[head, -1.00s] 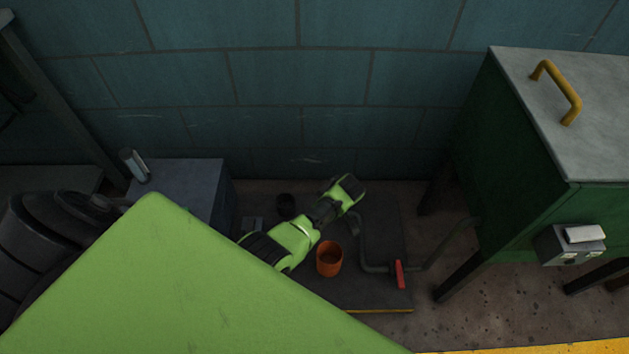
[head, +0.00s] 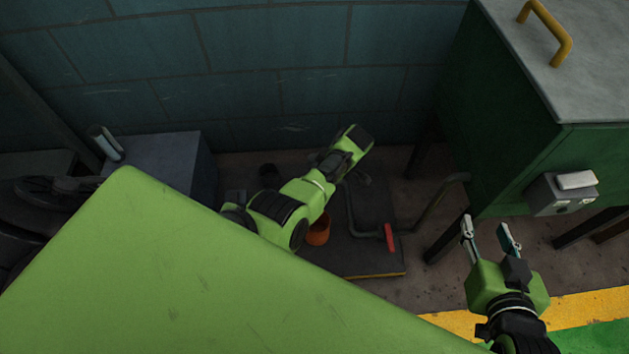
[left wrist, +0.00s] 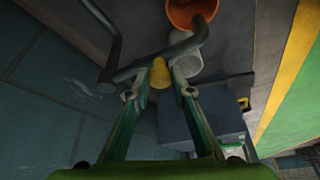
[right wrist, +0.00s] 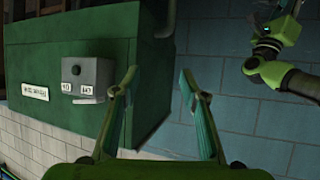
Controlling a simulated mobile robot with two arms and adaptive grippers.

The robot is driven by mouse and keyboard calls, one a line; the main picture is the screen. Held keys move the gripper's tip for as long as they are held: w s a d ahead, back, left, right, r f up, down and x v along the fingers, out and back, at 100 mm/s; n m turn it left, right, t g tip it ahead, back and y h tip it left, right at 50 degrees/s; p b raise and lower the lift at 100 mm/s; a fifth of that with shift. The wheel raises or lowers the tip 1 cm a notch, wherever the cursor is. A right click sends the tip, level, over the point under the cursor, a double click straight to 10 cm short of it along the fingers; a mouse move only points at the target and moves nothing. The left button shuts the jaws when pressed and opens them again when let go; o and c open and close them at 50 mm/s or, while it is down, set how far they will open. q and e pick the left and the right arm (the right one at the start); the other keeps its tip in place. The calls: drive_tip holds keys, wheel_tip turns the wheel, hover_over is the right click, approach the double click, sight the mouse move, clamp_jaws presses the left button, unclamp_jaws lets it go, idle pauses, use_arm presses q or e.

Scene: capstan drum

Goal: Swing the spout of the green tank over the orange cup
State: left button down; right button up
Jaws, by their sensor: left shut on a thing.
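The green tank (head: 525,160) stands on legs at the right in the head view. Its grey spout pipe (head: 350,212) runs low to the left, past a red lever (head: 389,238). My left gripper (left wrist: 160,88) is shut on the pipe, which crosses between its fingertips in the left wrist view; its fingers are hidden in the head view. The orange cup (head: 319,231) is partly behind my left arm; in the left wrist view (left wrist: 190,12) the bent pipe end lies at its edge. I cannot tell whether it is above the cup. My right gripper (head: 490,232) is open and empty beside the tank.
A pale cup (left wrist: 188,66) and a yellow object (left wrist: 160,73) lie beyond the left fingers. A grey block (head: 172,160) stands at left. A control box (head: 562,194) juts from the tank.

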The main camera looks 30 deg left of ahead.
drive_tip(key=shift+w+a+r+t, duration=0.2)
drive_tip(key=shift+w+r+t, duration=0.25)
drive_tip(key=shift+r, duration=0.35)
use_arm(q)
drive_tip(key=c, duration=1.8)
unclamp_jaws()
drive_tip(key=shift+d, duration=0.1)
drive_tip(key=v, duration=0.7)
drive_tip(key=shift+w+r, duration=0.1)
drive_tip(key=shift+r, duration=0.15)
